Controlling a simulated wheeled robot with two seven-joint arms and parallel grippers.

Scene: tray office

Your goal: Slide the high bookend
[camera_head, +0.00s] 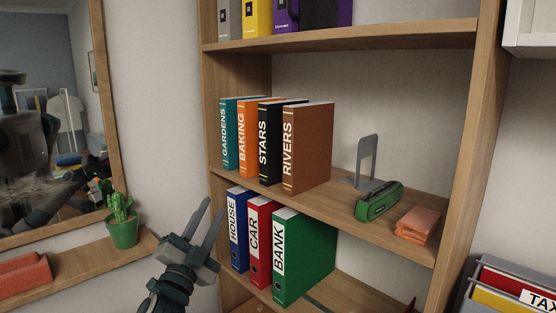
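A grey metal bookend (366,160) stands upright on the middle shelf (400,240), to the right of the brown RIVERS book and apart from it. It is the highest bookend I can make out. On the lower shelf, a dark flat strip (322,302) lies right of the green BANK binder; I cannot tell what it is. My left gripper (208,222) is at the lower left, in front of the bookcase and left of the blue HOUSE binder. Its two fingers are spread apart with nothing between them. My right gripper is not in view.
Books GARDENS, BAKING, STARS and RIVERS (308,150) stand on the middle shelf. A green stapler-like object (379,202) and orange pads (417,224) lie right of the bookend. Below stand HOUSE, CAR and BANK (305,255) binders. A potted cactus (122,228) stands left on a ledge.

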